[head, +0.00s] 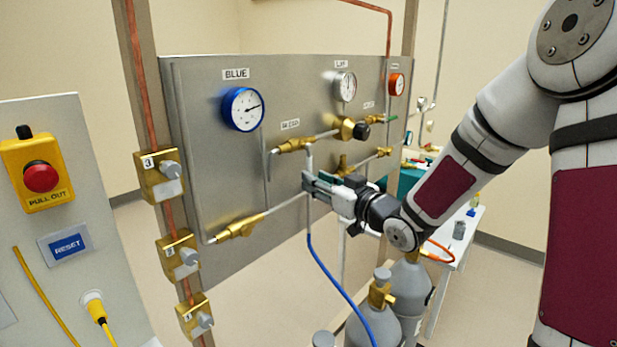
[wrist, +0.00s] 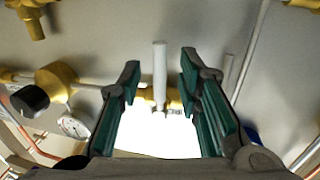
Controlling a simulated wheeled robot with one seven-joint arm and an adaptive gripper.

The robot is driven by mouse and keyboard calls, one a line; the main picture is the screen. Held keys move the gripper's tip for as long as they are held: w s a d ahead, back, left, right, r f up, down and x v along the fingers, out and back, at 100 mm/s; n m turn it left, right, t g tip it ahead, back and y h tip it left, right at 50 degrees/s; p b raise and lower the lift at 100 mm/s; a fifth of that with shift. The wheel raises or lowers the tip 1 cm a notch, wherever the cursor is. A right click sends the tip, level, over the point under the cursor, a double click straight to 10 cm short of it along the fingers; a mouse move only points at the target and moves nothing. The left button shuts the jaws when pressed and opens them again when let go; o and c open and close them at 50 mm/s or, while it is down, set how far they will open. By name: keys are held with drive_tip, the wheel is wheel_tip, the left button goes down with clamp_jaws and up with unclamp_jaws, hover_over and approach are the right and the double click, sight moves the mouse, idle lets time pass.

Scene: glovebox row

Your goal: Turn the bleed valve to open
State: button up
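A brass valve (head: 292,145) sits on the metal panel under a small label that looks like "BLEED", though the text is too small to be sure. A pale grey lever (head: 309,157) hangs down from its right end. My gripper (head: 310,181) is at the lower end of this lever, in front of the panel. In the wrist view the two green-padded fingers of my gripper (wrist: 160,78) stand apart. The pale lever (wrist: 160,65) shows between them with a visible gap on each side. Brass valve parts (wrist: 173,98) show behind, partly hidden by the fingers.
A regulator with a black knob (head: 362,131) and a white gauge (head: 346,86) are to the right. A blue gauge (head: 242,109) is upper left; another brass valve (head: 240,228) is lower left. A blue hose (head: 325,272) hangs below. Grey cylinders (head: 410,285) stand below my forearm.

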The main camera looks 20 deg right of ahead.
drive_tip(key=shift+x, duration=1.95)
drive_tip(key=shift+c, duration=0.6)
clamp_jaws()
